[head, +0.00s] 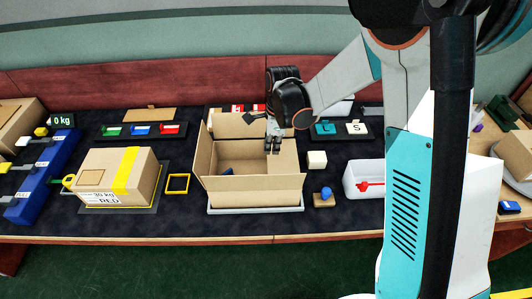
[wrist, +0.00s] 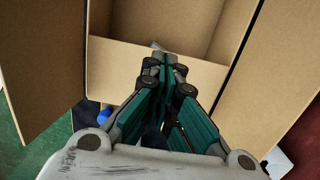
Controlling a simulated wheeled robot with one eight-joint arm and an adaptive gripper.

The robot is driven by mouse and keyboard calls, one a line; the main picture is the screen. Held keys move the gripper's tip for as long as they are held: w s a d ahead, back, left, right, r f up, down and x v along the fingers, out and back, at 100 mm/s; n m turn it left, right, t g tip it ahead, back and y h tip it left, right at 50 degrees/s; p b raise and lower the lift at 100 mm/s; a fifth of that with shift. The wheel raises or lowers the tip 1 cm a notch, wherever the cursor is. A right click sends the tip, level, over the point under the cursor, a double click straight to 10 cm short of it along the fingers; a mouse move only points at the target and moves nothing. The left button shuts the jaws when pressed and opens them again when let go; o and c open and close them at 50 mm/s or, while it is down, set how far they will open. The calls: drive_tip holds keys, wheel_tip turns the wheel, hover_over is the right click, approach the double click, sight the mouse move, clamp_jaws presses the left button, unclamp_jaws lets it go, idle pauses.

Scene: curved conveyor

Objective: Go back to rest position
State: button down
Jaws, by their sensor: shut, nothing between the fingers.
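My gripper (head: 273,145) is shut and empty, pointing down over the right part of the open cardboard box (head: 255,193) in the head view. In the wrist view my gripper (wrist: 168,62) has its fingertips together above the box, with the box wall (wrist: 205,20) and flaps around it. The box stands with its flaps open on a light plate at the middle of the table. A small dark blue thing (head: 227,172) shows inside the box at its left. The rest of the box floor is partly hidden.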

wheel_tip(320, 180, up, 8)
drive_tip(key=p, duration=0.2)
drive_tip(key=s+d+r+n+t+b, duration=0.2)
drive_tip(key=s+d+r+n+t, duration=0.1)
drive_tip(key=s+d+r+n, duration=0.7)
drive_tip(key=s+d+r+n+t+h+b, duration=0.1)
drive_tip(key=s+d+n+t, duration=0.3)
drive_tip(key=s+n, duration=0.4)
drive_tip(key=shift+s+d+r+b, duration=0.2)
drive_tip(key=shift+s+b, duration=0.1)
drive_tip(key=shift+s, duration=1.45)
